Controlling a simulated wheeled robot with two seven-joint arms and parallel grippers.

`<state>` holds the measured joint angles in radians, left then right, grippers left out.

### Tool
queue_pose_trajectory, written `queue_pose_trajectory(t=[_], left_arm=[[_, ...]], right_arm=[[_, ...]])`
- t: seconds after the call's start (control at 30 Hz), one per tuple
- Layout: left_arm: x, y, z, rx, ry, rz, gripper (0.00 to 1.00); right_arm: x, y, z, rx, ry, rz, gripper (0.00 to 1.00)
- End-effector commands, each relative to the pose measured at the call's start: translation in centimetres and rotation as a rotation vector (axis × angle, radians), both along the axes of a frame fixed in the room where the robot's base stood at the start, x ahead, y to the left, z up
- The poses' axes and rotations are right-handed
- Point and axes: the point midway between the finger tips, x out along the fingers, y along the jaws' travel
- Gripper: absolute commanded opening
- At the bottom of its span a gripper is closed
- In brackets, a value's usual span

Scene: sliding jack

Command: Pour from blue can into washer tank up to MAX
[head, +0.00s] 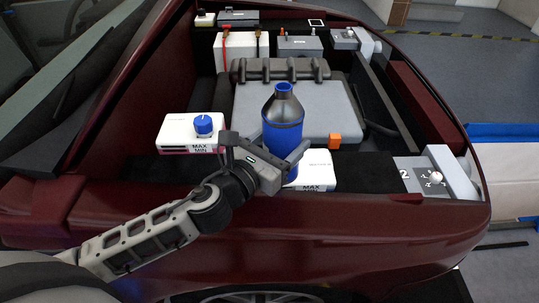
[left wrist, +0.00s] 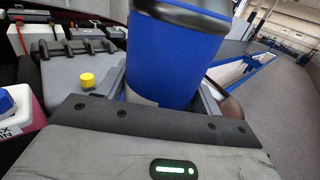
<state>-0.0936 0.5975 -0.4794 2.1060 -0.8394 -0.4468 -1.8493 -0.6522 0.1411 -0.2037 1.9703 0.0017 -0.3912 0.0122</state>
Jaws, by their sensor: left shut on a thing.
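The blue can (head: 281,137) has a dark grey cone top and a blue-rimmed mouth, and stands roughly upright. My left gripper (head: 288,160) is shut around its lower body; in the left wrist view the can (left wrist: 177,55) fills the space between the fingers. A white tank (head: 318,172) with a MAX label is behind and right of the can's base, partly hidden by can and gripper; its small print is too blurred to read. Its opening and level are hidden. Another white tank (head: 190,134) with a blue cap (head: 204,124) and MAX and MIN marks is to the left. My right gripper is not in view.
A panel with a lever (head: 436,178) is at right. A white battery (head: 240,52) is farther back. The car's red side (head: 350,225) runs along the front.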

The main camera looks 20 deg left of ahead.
Motion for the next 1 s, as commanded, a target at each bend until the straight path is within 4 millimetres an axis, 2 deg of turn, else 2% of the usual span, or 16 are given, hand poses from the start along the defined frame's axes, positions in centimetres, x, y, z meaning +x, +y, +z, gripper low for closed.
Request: queue_pose_trajectory(t=[0.03, 0.1, 0.2, 0.33, 0.47, 0.57, 1.0], left_arm=[[1.6, 0.2, 1.3, 0.010, -0.013, -0.033, 0.22], [3.3, 0.5, 2.0, 0.012, -0.010, -0.069, 0.22], [5.2, 1.2, 3.0, 0.013, -0.007, -0.102, 0.22], [6.7, 1.9, 3.9, 0.010, -0.003, -0.123, 0.22], [7.1, 2.0, 3.8, -0.040, 0.012, -0.130, 0.22], [7.0, 1.8, 3.1, -0.145, 0.038, -0.130, 0.22], [6.9, 1.6, 3.0, -0.240, 0.058, -0.131, 0.22]], right_arm=[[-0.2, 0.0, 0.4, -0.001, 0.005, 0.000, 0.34], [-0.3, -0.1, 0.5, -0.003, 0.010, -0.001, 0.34], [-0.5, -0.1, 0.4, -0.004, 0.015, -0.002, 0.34], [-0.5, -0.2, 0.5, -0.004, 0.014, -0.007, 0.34], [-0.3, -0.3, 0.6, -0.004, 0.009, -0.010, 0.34], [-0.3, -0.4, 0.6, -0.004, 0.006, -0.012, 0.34], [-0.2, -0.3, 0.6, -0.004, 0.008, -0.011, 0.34]])
